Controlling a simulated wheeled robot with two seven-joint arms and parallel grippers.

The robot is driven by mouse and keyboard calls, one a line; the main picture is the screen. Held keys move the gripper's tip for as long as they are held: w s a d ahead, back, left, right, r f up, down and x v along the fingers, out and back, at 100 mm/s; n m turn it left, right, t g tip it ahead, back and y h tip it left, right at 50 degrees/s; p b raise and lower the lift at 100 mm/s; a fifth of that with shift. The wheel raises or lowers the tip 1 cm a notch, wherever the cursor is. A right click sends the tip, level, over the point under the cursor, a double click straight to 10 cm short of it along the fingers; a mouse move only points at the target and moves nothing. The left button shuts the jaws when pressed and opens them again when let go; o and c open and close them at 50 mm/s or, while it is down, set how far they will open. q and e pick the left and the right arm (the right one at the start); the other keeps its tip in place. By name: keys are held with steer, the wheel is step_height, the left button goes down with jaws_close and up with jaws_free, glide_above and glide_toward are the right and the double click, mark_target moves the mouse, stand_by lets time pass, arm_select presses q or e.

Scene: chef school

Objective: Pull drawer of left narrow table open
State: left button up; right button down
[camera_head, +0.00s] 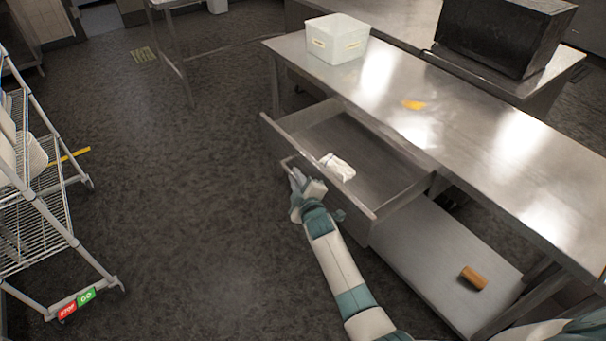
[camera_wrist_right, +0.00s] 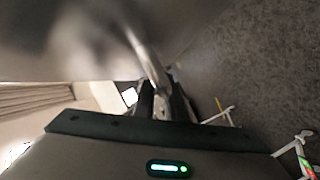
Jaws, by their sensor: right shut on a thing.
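The steel table (camera_head: 470,165) stands at the right in the head view. Its drawer (camera_head: 375,165) is pulled well out, and its inside shows. A crumpled white item (camera_head: 339,167) lies in the drawer near its front wall. My right gripper (camera_head: 293,172) is at the outer face of the drawer front, shut on the drawer handle (camera_head: 288,162). In the right wrist view the handle bar (camera_wrist_right: 148,60) runs down between the fingers of the right gripper (camera_wrist_right: 162,98). My left gripper is not in view.
A pale plastic bin (camera_head: 337,40) and a small orange item (camera_head: 414,104) are on the tabletop. A brown cylinder (camera_head: 473,278) lies on the lower shelf (camera_head: 440,250). A wire rack cart (camera_head: 40,200) stands at the left. The floor between cart and drawer is clear.

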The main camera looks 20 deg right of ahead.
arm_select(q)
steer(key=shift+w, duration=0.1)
arm_select(e)
steer(key=shift+s+a, duration=0.2)
steer(key=shift+a, duration=0.35)
steer(key=shift+s+a, duration=0.2)
steer(key=shift+a, duration=0.35)
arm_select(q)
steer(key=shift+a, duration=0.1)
arm_select(e)
steer(key=c, duration=1.8)
jaws_free()
